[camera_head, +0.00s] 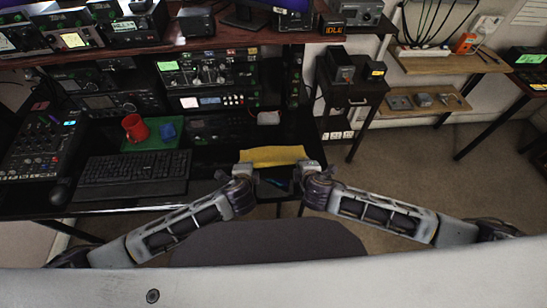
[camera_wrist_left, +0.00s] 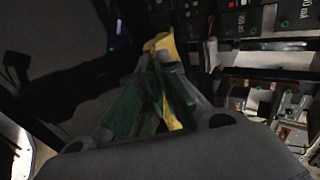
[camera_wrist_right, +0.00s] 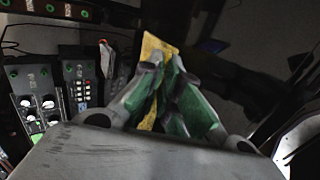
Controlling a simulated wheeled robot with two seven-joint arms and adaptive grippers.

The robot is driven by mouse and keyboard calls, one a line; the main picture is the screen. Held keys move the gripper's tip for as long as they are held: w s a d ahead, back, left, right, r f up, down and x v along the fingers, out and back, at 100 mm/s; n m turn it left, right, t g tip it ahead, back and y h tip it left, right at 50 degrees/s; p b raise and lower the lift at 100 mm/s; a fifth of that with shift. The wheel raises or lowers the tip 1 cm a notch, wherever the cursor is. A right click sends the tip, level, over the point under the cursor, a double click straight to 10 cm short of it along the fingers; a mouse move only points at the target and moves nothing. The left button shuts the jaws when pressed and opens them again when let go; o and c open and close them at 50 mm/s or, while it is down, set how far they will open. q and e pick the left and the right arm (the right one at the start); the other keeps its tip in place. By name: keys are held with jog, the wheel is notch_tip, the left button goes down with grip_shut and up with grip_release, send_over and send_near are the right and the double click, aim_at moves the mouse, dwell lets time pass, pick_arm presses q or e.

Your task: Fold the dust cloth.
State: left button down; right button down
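The yellow dust cloth (camera_head: 272,156) is at the front right of the dark desk, spread between my two grippers. Its far edge looks slightly raised. My left gripper (camera_head: 246,170) is at the cloth's left end; in the left wrist view its fingers come together on the yellow cloth (camera_wrist_left: 159,43). My right gripper (camera_head: 306,167) is at the cloth's right end; in the right wrist view its fingers also close on the cloth (camera_wrist_right: 155,47). The near part of the cloth and the exact grip points are partly hidden by the fingers.
A black keyboard (camera_head: 132,175) lies left of the cloth. A red mug (camera_head: 135,127) and a blue block (camera_head: 166,131) stand on a green mat (camera_head: 149,145) behind it. Radio gear (camera_head: 208,72) lines the back. A small pale object (camera_head: 268,118) lies behind the cloth.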

pick_arm(q)
jog(key=shift+s+f, duration=0.2)
jog(key=shift+s, duration=0.1)
pick_arm(e)
jog(key=shift+s+f, duration=0.2)
jog(key=shift+s, duration=0.1)
pick_arm(q)
jog(key=c, duration=1.4)
grip_release()
pick_arm(e)
jog(key=c, duration=1.4)
grip_release()
pick_arm(q)
jog(key=shift+o, duration=0.2)
pick_arm(e)
jog(key=shift+o, duration=0.2)
